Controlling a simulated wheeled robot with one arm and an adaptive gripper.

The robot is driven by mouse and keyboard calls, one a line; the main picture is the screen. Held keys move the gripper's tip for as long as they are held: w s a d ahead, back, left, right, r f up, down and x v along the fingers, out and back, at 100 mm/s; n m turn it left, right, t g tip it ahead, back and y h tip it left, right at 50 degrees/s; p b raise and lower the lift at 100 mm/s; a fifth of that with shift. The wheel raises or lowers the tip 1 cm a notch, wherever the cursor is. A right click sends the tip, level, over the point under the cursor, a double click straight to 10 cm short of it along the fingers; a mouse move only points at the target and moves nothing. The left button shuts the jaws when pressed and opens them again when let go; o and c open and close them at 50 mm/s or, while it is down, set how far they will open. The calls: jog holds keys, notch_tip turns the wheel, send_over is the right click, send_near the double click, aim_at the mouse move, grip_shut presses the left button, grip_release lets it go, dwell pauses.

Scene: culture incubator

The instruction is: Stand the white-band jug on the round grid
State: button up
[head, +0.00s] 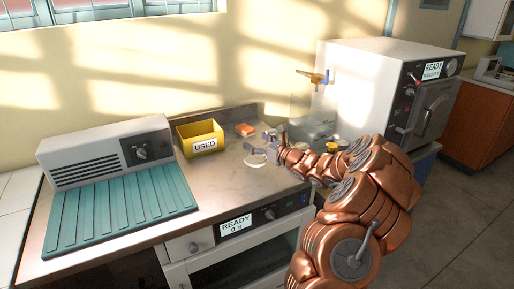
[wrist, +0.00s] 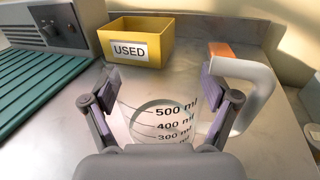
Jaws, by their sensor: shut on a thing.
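A clear jug (wrist: 160,122) with dark volume marks and a pale handle (wrist: 250,85) is between my fingers in the wrist view. My gripper (wrist: 163,98) is shut on it, one finger on each side. In the head view my gripper (head: 268,148) is over the steel worktop, right of the yellow bin, and the jug shows only as a faint pale shape (head: 255,160). I cannot make out a white band on it, or whether its base touches the worktop. I cannot make out a round grid in either view.
A yellow bin (head: 201,137) marked USED stands behind the jug, with an orange block (head: 245,130) beside it. A grey unit with a ribbed green top (head: 120,213) is at left. A white READY oven (head: 375,80) and clear glassware (head: 312,126) are at right.

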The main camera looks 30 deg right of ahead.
jog(key=shift+f, duration=1.25)
jog(key=shift+f, duration=0.1)
jog(key=o, duration=1)
jog(key=b+v, duration=0.1)
jog(key=v, duration=1.1)
